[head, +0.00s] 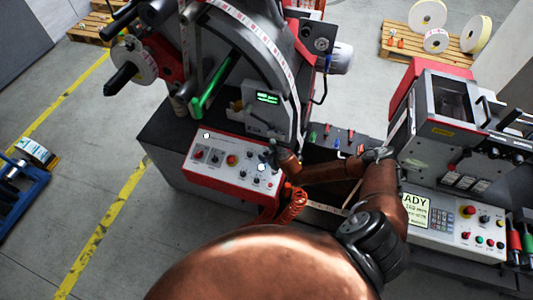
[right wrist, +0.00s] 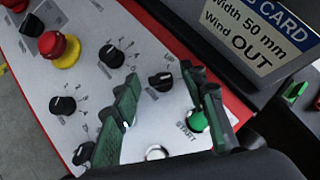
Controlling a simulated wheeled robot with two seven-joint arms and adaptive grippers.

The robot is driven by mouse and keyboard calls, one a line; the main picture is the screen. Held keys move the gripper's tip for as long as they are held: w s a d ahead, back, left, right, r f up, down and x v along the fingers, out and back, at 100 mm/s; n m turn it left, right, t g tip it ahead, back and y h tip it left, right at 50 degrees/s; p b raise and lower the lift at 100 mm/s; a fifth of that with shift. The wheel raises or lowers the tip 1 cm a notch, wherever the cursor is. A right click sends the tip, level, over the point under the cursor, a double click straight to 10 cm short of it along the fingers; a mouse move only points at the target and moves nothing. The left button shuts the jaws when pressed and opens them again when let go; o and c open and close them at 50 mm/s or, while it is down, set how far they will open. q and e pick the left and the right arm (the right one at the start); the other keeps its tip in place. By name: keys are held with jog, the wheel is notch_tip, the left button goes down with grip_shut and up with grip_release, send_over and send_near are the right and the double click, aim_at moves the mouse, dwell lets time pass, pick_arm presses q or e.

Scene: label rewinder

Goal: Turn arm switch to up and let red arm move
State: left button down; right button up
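The arm switch (right wrist: 161,82) is a black rotary knob on the white control panel, with a label reading "UP" beside it in the right wrist view. My right gripper (right wrist: 168,88) is open, its two dark fingers on either side of this knob. I cannot tell whether either finger touches it. In the head view my right gripper (head: 271,157) is over the right end of the panel (head: 215,165) and hides part of it. The red arm (head: 167,63) is at the upper left of the machine. My left gripper is not in view.
A green START button (right wrist: 197,121) is close by the right finger. Other black knobs (right wrist: 111,56) and a red stop button (right wrist: 52,44) share the panel. A second machine (head: 440,130) with a display stands at right. Open floor lies at left.

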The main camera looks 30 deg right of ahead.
jog(key=shift+c, duration=0.2)
grip_shut()
dwell(0.3)
